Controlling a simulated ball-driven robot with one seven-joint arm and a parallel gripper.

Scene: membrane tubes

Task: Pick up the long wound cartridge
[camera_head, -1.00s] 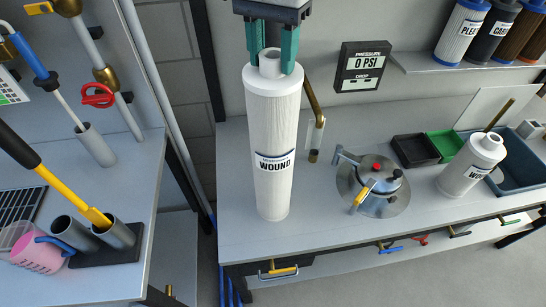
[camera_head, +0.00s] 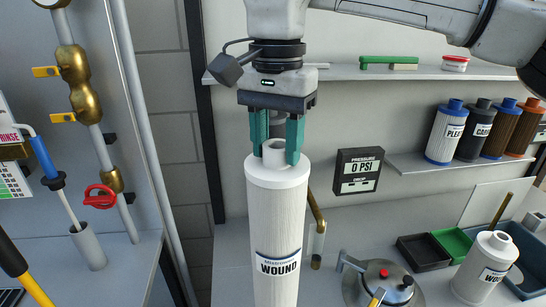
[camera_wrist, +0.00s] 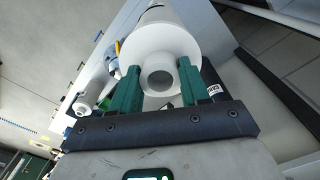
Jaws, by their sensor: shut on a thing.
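The long wound cartridge (camera_head: 275,225) is a tall white ribbed cylinder with a "WOUND" label, upright in the middle of the head view. My gripper (camera_head: 276,150) is above it, its two green fingers shut on the narrow neck at its top. In the wrist view, the fingers (camera_wrist: 157,88) sit on both sides of the neck, and the white cap of the cartridge (camera_wrist: 160,45) shows beyond. The cartridge's lower end is cut off by the bottom of the head view, so I cannot see what is under it.
A shorter white "WOUND" cartridge (camera_head: 483,268) stands on the bench at right, near a blue bin (camera_head: 530,262). A round metal lidded vessel (camera_head: 382,285) is right of my cartridge. Several filters stand on a shelf (camera_head: 410,165). A pressure display (camera_head: 358,171) hangs behind.

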